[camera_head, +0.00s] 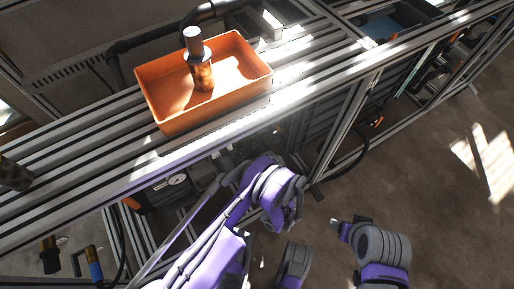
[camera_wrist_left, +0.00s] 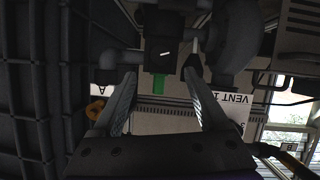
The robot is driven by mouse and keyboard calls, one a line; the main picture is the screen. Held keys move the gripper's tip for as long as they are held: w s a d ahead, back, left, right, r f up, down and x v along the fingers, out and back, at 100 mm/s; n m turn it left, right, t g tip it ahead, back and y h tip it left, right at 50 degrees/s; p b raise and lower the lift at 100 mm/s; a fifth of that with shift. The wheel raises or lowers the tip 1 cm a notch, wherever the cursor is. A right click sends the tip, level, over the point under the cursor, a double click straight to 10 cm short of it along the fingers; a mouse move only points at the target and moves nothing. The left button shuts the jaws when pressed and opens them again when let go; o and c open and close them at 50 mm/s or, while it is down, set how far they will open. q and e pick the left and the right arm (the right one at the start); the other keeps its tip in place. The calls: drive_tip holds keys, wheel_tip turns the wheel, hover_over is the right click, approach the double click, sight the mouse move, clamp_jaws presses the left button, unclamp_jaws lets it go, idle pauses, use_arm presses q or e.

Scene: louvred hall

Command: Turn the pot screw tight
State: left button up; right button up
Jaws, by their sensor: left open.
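An orange tray (camera_head: 243,97) sits on the slatted metal bench in the head view. A brown and orange cylinder (camera_head: 203,78) stands upright in it, with a dark collar and a grey cylindrical top (camera_head: 193,39). I cannot tell which part is the pot screw or how tight it is. My left gripper (camera_wrist_left: 160,80) shows in the left wrist view with its two fingers apart and nothing held between them. It faces dark machinery and a small green part. In the head view I cannot make out its fingers. No right gripper jaws are visible.
The bench (camera_head: 100,178) has metal rails along its length. A dark cylindrical thing (camera_head: 14,174) lies at its left end. A blue bin (camera_head: 395,20) stands at the upper right. The floor at the right is open. A "VENT" label (camera_wrist_left: 232,99) shows in the wrist view.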

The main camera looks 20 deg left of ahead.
sight(256, 146)
use_arm(q)
drive_tip(key=b+x, duration=0.2)
drive_tip(key=x, duration=0.7)
drive_tip(key=shift+w+a+f, duration=0.15)
clamp_jaws()
